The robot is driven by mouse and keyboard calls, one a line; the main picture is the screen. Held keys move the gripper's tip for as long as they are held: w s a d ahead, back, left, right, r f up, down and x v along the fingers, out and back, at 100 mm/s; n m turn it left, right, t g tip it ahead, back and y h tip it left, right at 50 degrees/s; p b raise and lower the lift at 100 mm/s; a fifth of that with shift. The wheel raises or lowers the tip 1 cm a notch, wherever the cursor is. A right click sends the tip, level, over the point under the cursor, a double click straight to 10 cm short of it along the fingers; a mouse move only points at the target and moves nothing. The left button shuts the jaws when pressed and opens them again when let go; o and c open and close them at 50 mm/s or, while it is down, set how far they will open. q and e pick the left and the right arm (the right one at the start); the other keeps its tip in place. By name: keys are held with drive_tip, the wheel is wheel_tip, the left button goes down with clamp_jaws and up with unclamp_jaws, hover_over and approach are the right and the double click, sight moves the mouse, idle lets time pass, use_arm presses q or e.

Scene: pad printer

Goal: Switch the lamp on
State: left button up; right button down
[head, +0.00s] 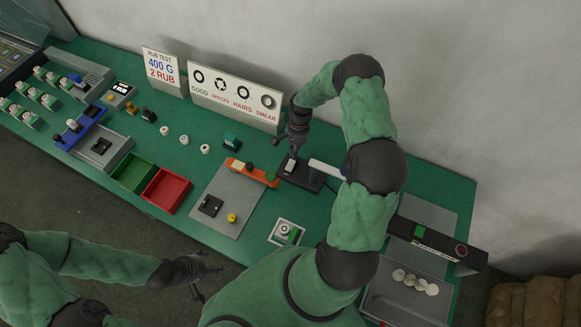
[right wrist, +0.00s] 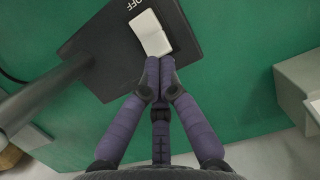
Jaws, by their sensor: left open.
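The lamp's dark base (head: 309,182) stands at the back of the green table, right of centre, with a white rocker switch (head: 290,165) on it. In the right wrist view the base (right wrist: 105,55) bears the word OFF beyond the white switch (right wrist: 150,33). A grey post (right wrist: 45,88) rises from the base. The lamp's pale head (head: 326,168) is partly hidden by my right arm. My right gripper (head: 292,150) points down at the switch; in the wrist view its fingertips (right wrist: 159,62) are together at the switch's near end. Contact is unclear. My left gripper (head: 208,276) is open and empty off the front edge.
An orange-handled fixture (head: 251,171) on a grey plate (head: 233,212) stands left of the lamp. Green and red trays (head: 166,190) lie further left. A sign board (head: 235,97) stands behind. A dark machine (head: 436,242) stands at the right.

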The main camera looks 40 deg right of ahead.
drive_tip(key=shift+f, duration=0.5)
drive_tip(key=shift+f+b, duration=0.1)
drive_tip(key=shift+b, duration=0.2)
drive_tip(key=shift+f+b, duration=0.3)
drive_tip(key=shift+f, duration=0.2)
drive_tip(key=shift+s+a+p+v, duration=0.15)
drive_tip(key=shift+p+v, duration=0.2)
drive_tip(key=shift+v, duration=0.35)
drive_tip(key=shift+a+p+v, duration=0.15)
drive_tip(key=shift+p+v, duration=0.2)
drive_tip(key=shift+v, duration=0.3)
drive_tip(key=shift+s+a+p+v, duration=0.1)
drive_tip(key=shift+p+v, duration=0.25)
drive_tip(key=shift+v, duration=0.35)
drive_tip(key=v, duration=1.2)
drive_tip(key=shift+d, duration=0.1)
